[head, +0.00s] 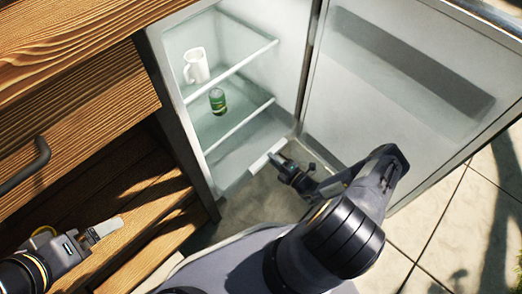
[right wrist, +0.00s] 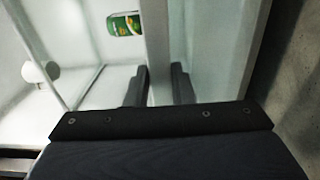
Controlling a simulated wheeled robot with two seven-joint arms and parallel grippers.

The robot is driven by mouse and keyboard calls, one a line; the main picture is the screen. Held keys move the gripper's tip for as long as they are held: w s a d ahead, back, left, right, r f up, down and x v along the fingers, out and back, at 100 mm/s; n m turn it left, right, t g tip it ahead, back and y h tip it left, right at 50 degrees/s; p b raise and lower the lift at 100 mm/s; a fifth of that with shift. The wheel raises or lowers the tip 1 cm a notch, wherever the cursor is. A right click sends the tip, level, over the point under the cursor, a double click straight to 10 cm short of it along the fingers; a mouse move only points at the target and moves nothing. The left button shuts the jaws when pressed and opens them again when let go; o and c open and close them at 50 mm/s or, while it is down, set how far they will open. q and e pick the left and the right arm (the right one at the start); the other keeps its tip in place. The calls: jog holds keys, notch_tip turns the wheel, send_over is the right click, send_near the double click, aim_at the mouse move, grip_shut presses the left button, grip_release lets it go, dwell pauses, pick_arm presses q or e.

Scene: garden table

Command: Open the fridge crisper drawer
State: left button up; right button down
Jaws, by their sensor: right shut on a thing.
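The fridge (head: 181,120) stands open, with its door (head: 345,100) swung to the right. The crisper drawer (head: 232,163) is at the bottom, below the shelves, with a pale handle bar (head: 267,154) at its front. My right gripper (head: 278,160) reaches this handle. In the right wrist view, its dark fingers (right wrist: 160,88) sit on either side of a pale upright bar (right wrist: 158,50), shut on it. How far the drawer stands out is hard to tell. My left gripper (head: 104,229) is at the lower left, away from the fridge; its finger gap is unclear.
A white mug (head: 196,66) and a green can (head: 217,101) stand on the fridge shelves. A wooden cabinet (head: 85,110) with a dark handle (head: 28,166) is on the left. Paved floor (head: 435,215) lies clear beyond the door.

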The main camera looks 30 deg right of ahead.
jog(key=shift+f+v, duration=0.15)
jog(key=shift+v, duration=0.5)
jog(key=shift+f+v, duration=0.15)
jog(key=shift+v, duration=0.5)
jog(key=shift+a, duration=0.1)
jog(key=c, duration=1.5)
grip_release()
jog(key=shift+c, duration=0.2)
jog(key=shift+o, duration=1.1)
jog(key=shift+r, duration=0.1)
jog(key=p+v, duration=0.1)
jog(key=v, duration=0.6)
jog(key=shift+s+p, duration=0.3)
jog(key=shift+s, duration=0.05)
